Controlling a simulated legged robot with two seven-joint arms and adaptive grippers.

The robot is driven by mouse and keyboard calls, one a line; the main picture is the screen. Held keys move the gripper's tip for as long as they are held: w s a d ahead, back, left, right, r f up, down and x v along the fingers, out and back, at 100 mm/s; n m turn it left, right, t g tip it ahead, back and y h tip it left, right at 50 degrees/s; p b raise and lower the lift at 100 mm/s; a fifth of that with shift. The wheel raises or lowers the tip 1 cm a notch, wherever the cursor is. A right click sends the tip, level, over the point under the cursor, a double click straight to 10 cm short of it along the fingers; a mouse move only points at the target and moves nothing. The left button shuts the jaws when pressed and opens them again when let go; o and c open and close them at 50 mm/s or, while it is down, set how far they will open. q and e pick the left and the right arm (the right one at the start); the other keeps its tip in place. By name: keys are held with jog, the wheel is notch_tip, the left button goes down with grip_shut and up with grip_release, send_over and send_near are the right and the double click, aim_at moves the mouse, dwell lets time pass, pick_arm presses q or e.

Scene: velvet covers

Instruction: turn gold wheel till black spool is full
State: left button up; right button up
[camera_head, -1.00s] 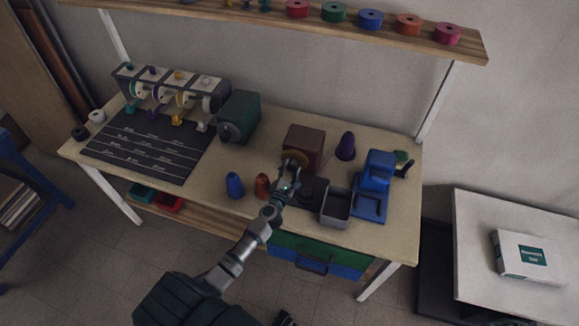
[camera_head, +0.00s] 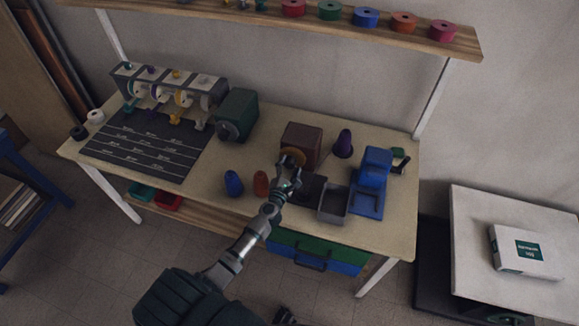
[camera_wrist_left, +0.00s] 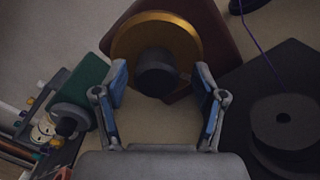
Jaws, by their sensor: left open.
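The gold wheel (camera_head: 293,156) is on the front of a brown box (camera_head: 303,138). In the left wrist view the gold wheel (camera_wrist_left: 188,30) is a disc with a dark round knob (camera_wrist_left: 155,72) in front. My left gripper (camera_head: 289,180) is at the wheel. In the wrist view its open fingers (camera_wrist_left: 160,78) are on either side of the knob, with visible gaps. The black spool (camera_wrist_left: 287,122) sits on a dark base to the right; how full it is I cannot tell. In the head view it is partly hidden behind my gripper.
A purple cone (camera_head: 343,143) with thread stands right of the box. A grey bin (camera_head: 334,204) and a blue device (camera_head: 371,180) stand further right. Blue (camera_head: 233,183) and orange (camera_head: 261,183) cones stand left of my gripper. A dark mat (camera_head: 145,145) lies left.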

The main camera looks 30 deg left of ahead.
pick_arm(q)
jog(key=v, duration=1.2)
